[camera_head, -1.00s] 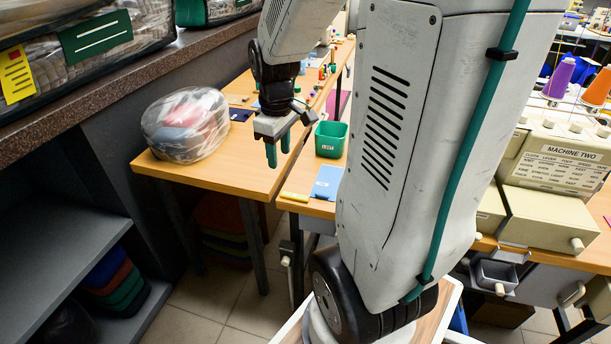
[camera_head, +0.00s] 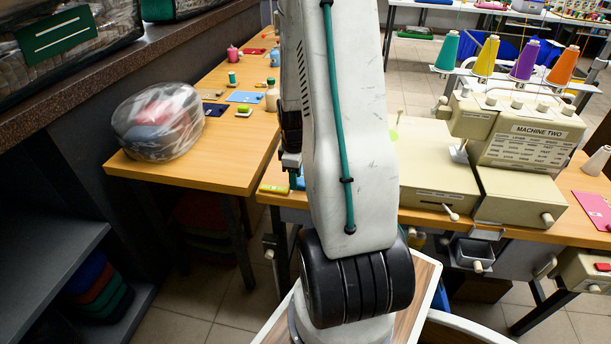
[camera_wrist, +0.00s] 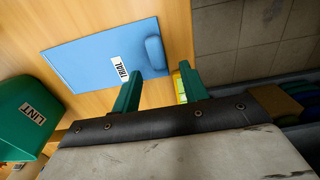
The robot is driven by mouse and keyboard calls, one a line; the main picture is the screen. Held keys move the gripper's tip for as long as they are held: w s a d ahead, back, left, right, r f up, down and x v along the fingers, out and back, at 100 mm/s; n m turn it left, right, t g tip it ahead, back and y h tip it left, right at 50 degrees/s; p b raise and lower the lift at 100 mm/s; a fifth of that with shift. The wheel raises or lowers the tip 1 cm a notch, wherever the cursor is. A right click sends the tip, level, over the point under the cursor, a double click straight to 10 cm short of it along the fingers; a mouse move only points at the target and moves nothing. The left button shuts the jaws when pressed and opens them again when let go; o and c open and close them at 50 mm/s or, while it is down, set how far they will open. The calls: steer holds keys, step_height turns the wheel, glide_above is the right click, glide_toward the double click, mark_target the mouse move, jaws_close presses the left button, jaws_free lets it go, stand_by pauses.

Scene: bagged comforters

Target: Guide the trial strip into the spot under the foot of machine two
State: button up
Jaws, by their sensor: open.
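The trial strip (camera_wrist: 105,55) is a flat blue piece with a white TRIAL label and a raised rounded blue part at one end. It lies on the wooden table in the wrist view. My gripper (camera_wrist: 160,86) is open and empty, its two green fingers apart near the strip's labelled end. I cannot tell its height above the strip. In the head view my arm hides most of the gripper and the strip. Machine two (camera_head: 533,145) is a cream sewing machine on the table at right, with its name on a white plate.
A green LINT bin (camera_wrist: 28,112) stands beside the strip. A yellow-green item (camera_head: 273,188) lies at the table's front edge. A clear bagged bundle (camera_head: 158,122) sits at the table's left end. Coloured thread cones (camera_head: 523,62) rise above machine two.

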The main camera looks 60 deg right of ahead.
steer(key=shift+f, duration=0.8)
jaws_close()
steer(key=shift+r, duration=0.1)
